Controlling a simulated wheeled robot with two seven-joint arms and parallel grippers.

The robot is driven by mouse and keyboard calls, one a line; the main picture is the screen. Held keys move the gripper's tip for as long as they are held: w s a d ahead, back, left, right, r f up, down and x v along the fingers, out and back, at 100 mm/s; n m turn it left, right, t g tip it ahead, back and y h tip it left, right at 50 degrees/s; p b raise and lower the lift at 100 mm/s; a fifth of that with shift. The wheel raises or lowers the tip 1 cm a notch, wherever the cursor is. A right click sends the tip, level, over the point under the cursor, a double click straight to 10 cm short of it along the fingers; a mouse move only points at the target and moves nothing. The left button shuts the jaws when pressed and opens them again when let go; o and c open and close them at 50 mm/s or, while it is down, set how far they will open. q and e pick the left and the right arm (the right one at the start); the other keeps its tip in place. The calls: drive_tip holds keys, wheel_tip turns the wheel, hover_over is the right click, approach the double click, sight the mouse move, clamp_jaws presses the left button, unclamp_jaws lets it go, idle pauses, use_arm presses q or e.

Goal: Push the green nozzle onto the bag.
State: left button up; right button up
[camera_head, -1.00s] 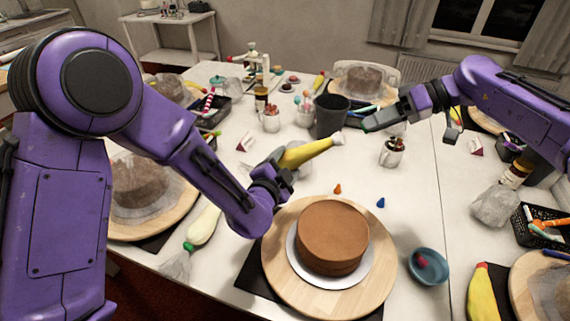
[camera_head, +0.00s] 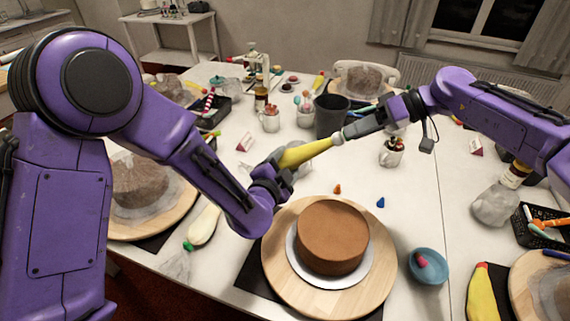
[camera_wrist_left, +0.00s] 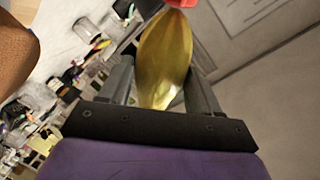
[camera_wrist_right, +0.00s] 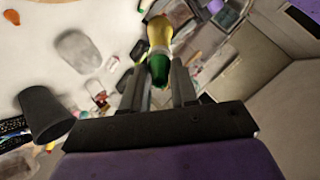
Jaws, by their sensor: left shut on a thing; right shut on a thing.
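A yellow piping bag (camera_head: 307,153) is held in the air above the table by my left gripper (camera_head: 280,168), tilted with its narrow end up to the right. It fills the middle of the left wrist view (camera_wrist_left: 167,55). My right gripper (camera_head: 350,131) is shut on the green nozzle (camera_wrist_right: 158,68), which it largely hides in the head view. In the right wrist view the nozzle is in line with the bag's pale tip (camera_wrist_right: 158,50) and appears to meet it. I cannot tell how far it is seated.
Below are a chocolate cake (camera_head: 332,236) on a wooden turntable (camera_head: 284,285), small orange (camera_head: 337,189) and blue (camera_head: 381,202) nozzles, and a teal bowl (camera_head: 428,265). A dark grey bin (camera_head: 331,116) stands close behind the grippers.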

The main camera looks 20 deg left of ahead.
drive_tip(key=shift+s+a+f, duration=0.1)
drive_tip(key=shift+a+f, duration=0.2)
drive_tip(key=shift+a, duration=0.15)
idle(1.4)
drive_tip(key=o, duration=1)
drive_tip(key=v, duration=1.2)
